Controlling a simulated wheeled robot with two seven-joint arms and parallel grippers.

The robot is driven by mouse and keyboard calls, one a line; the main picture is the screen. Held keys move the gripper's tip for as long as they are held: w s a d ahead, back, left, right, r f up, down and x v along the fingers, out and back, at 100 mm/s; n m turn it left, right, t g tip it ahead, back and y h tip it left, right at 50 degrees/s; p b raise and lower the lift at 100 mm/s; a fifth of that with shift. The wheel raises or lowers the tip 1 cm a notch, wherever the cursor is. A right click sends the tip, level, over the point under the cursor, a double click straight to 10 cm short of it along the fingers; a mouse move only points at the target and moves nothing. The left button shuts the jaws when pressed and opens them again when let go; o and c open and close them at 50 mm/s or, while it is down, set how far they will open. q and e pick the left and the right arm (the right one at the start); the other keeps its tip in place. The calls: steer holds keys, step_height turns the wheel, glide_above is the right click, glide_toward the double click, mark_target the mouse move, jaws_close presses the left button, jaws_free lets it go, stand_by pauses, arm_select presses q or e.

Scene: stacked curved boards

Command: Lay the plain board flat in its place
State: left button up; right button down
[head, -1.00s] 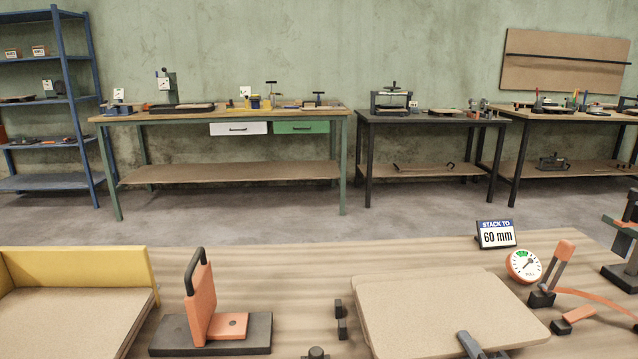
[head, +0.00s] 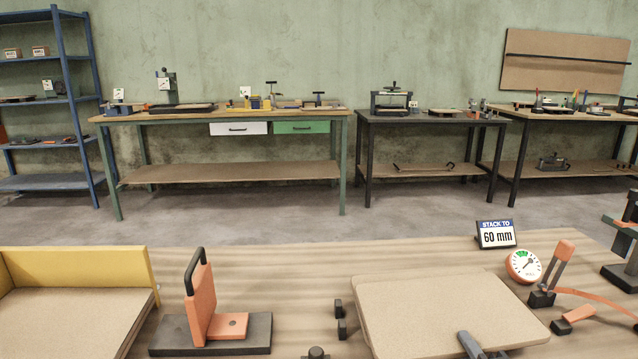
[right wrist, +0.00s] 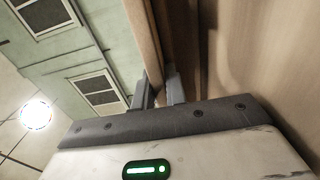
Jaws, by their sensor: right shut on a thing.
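The plain tan board (head: 435,305) lies at the front centre-right of the bench in the head view, looking close to flat; its front edge is cut off by the frame. My right gripper (head: 482,351) is at its front edge, with a grey finger over its upper face. In the right wrist view my right gripper (right wrist: 157,90) is shut on the edge of the board (right wrist: 146,38), which shows as a tan strip between the fingers. What lies under the board is hidden. My left gripper is not in view.
Two small dark blocks (head: 340,319) stand beside the board's left edge. A round gauge (head: 523,266), an orange-handled clamp (head: 553,272) and a "60 mm" sign (head: 496,234) stand right. An orange handled block (head: 203,308) and a yellow-walled tray (head: 85,268) are left.

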steer(key=shift+r, duration=0.2)
steer(key=shift+r+p, duration=0.55)
steer(key=shift+p, duration=0.05)
stand_by(0.4)
steer(key=shift+r, duration=0.1)
steer(key=shift+r+p, duration=2.4)
steer(key=shift+p, duration=0.05)
